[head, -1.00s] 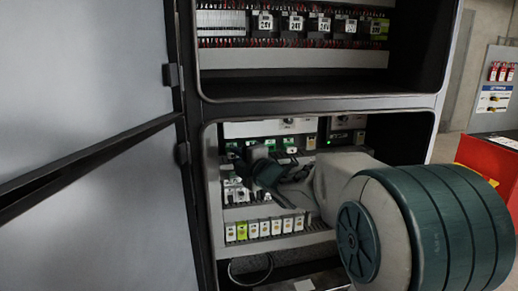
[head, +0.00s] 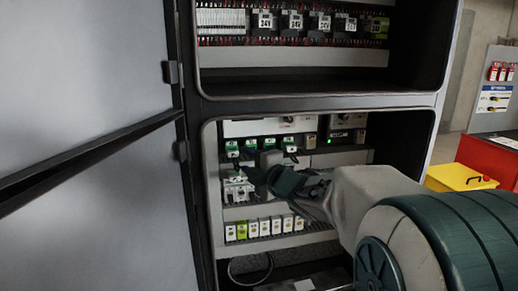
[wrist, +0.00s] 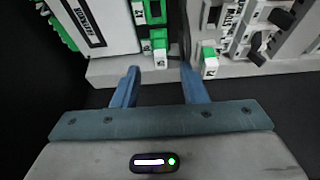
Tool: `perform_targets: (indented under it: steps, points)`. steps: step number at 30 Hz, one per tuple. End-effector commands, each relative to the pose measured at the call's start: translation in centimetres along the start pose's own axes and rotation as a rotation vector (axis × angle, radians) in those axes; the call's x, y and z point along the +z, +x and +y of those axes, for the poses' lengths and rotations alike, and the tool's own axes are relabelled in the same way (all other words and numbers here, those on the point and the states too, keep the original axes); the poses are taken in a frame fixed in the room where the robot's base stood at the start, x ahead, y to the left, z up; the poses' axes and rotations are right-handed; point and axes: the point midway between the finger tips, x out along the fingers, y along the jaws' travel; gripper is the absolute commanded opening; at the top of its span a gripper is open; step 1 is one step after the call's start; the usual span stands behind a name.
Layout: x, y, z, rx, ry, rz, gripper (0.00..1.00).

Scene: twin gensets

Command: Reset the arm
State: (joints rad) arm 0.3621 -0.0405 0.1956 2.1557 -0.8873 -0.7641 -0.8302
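My gripper (wrist: 160,78) is open in the wrist view, with its two blue fingers apart and nothing between them. Green and white terminal blocks (wrist: 158,42) lie beyond the fingertips, and another green-tipped block (wrist: 209,62) is to the right. In the head view my arm reaches from the lower right into the lower bay of the open cabinet (head: 212,200). Its dark wrist is in front of the rows of modules. The fingers are small and hard to make out there.
The cabinet door (head: 90,90) stands open at the left. A row of white and yellow-green terminals (head: 265,228) lies below my wrist. The upper bay holds relays marked 24V (head: 292,22). A yellow box (head: 460,177) and a red cabinet (head: 490,158) stand at the right.

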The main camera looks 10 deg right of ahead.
Motion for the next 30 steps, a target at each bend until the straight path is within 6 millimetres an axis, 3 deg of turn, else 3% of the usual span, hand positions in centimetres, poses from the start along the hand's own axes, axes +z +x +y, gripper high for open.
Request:
perform_targets:
  steps: [9, 19, 25, 30]
  points:
    - [0.0, -6.1, 0.0, 0.001, -0.002, -0.003, 0.39]
    - [0.4, -8.4, 0.0, -0.012, 0.034, -0.037, 0.39]
    - [2.6, -9.4, -0.8, -0.079, 0.257, -0.262, 0.39]
    - [4.0, -11.8, -3.2, -0.165, 0.541, -0.505, 0.39]
